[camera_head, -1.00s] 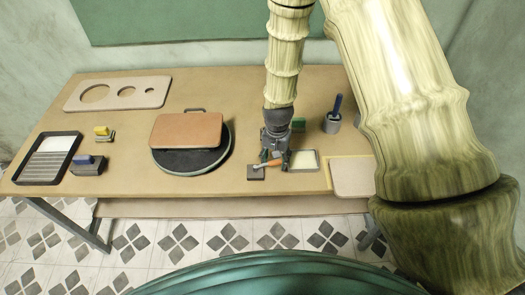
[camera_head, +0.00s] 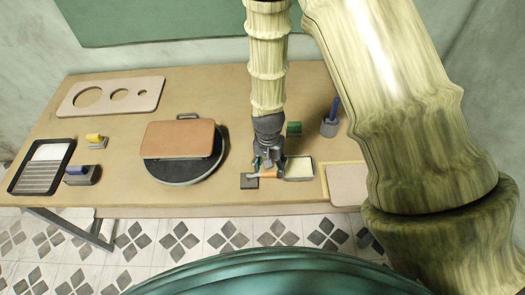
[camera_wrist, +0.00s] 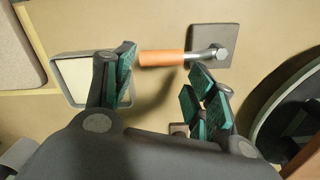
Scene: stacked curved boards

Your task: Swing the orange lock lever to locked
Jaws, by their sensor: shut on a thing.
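The orange lock lever (camera_head: 266,175) has a grey metal shank on a dark square base plate (camera_head: 249,182) near the table's front edge. In the head view it lies nearly level, its handle pointing right from the pivot. In the wrist view the orange handle (camera_wrist: 162,57) lies across the space between my fingers, and the pivot (camera_wrist: 218,54) sits on the grey plate. My gripper (camera_head: 264,166) points down at the lever, and its green-padded fingers (camera_wrist: 165,80) are shut on it. The exact contact is not clear in the wrist view.
A grey open box (camera_head: 299,168) with a pale inside stands right beside the handle. A round dark turntable (camera_head: 190,174) with a brown board (camera_head: 180,138) is to the left. A green block (camera_head: 294,129) and a blue-handled tool in a cup (camera_head: 329,125) stand behind.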

